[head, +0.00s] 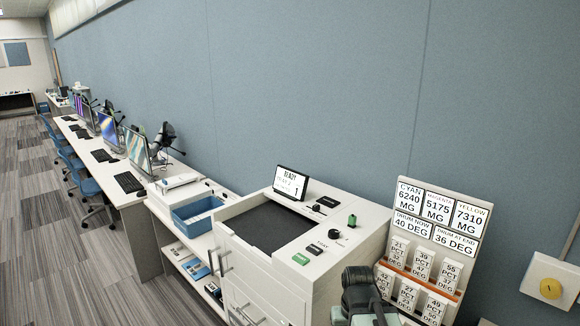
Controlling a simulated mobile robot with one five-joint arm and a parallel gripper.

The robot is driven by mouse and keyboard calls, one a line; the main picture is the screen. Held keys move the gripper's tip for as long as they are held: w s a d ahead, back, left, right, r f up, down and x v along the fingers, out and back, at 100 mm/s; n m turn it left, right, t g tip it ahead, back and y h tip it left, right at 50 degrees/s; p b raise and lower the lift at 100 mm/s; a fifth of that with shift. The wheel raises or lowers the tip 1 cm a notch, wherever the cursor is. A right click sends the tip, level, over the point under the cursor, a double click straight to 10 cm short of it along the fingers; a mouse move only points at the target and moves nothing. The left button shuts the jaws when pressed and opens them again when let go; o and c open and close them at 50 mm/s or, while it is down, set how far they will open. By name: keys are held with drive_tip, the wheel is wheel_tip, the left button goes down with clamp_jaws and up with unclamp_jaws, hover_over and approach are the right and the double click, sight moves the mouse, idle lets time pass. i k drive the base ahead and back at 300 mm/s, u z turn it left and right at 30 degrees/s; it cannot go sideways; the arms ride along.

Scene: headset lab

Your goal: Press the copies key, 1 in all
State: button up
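A white copier-like machine (266,283) stands right of centre, with a dark flat panel on top. Its tilted display (291,183) reads READY, with a large 1 at its lower right; the smaller text is unclear. A black key (327,201) lies right of the display, with a small label too blurred to read. Another black key (315,249) and a green key (301,258) sit near the front right edge. I cannot tell which is the copies key. My gripper (362,287), dark and partly cut off, appears low beside the machine's right side, apart from the keys; its fingers are unclear.
A black knob (336,233) and an upright green piece (352,220) stand on the machine's right top. A label board (437,207) with cards rises at right. A blue bin (196,212) is left of the machine. A yellow-buttoned wall box (551,288) is far right.

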sight(314, 249)
drive_tip(key=z, duration=0.7)
drive_tip(key=k, duration=0.85)
drive_tip(key=u, duration=0.7)
